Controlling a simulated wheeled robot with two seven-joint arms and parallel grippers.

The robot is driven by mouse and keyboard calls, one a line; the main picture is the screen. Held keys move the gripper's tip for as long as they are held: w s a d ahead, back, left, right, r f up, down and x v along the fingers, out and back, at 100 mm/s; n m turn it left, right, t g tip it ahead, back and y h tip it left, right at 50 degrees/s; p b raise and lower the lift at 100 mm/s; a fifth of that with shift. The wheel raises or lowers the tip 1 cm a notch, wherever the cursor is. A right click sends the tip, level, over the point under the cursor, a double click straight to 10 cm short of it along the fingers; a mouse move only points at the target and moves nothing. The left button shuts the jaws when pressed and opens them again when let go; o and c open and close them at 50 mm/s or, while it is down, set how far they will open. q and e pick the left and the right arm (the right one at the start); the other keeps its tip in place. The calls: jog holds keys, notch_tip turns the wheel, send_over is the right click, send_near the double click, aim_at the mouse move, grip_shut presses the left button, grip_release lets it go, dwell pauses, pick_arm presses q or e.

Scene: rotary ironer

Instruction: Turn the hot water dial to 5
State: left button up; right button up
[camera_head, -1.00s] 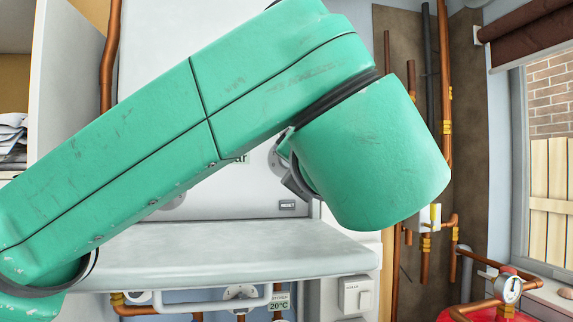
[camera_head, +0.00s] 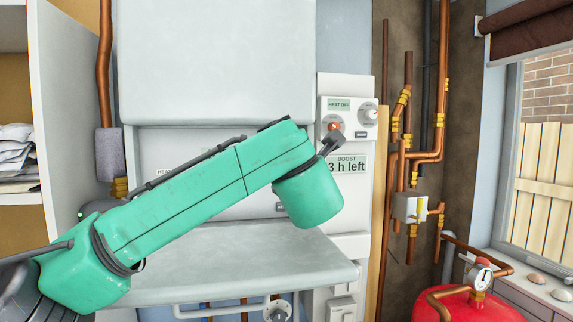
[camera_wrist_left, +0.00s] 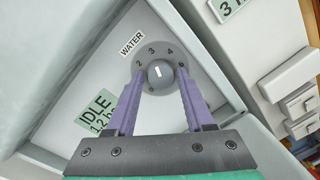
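The hot water dial (camera_wrist_left: 162,80) shows in the left wrist view as a grey round knob with a short white mark, on a darker ring with 2, 3 and 4 legible. The mark points up, roughly between 3 and 4. The label WATER (camera_wrist_left: 132,43) is beside it, and an IDLE display (camera_wrist_left: 96,110) lies at lower left. My left gripper (camera_wrist_left: 159,75) has its two purple fingers apart, one on each side of the knob; firm contact is not visible. In the head view, my green left arm hides the dial and this gripper. My right gripper is out of view.
A pale shelf-like ledge (camera_head: 230,265) juts out below my arm. Copper pipes (camera_head: 440,100) and a red tank (camera_head: 470,305) stand at the right.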

pick_arm(q)
jog(key=shift+w, duration=0.15)
grip_shut()
jog(key=shift+f+m, duration=0.1)
jog(key=shift+m, duration=0.2)
jog(key=m, duration=0.8)
jog(key=m+g+y, duration=0.1)
jog(key=m, duration=0.7)
jog(key=shift+d, duration=0.1)
jog(key=shift+m, duration=0.4)
jog(key=o, duration=0.6)
grip_release()
jog(key=shift+w, duration=0.1)
jog(key=shift+c, duration=0.2)
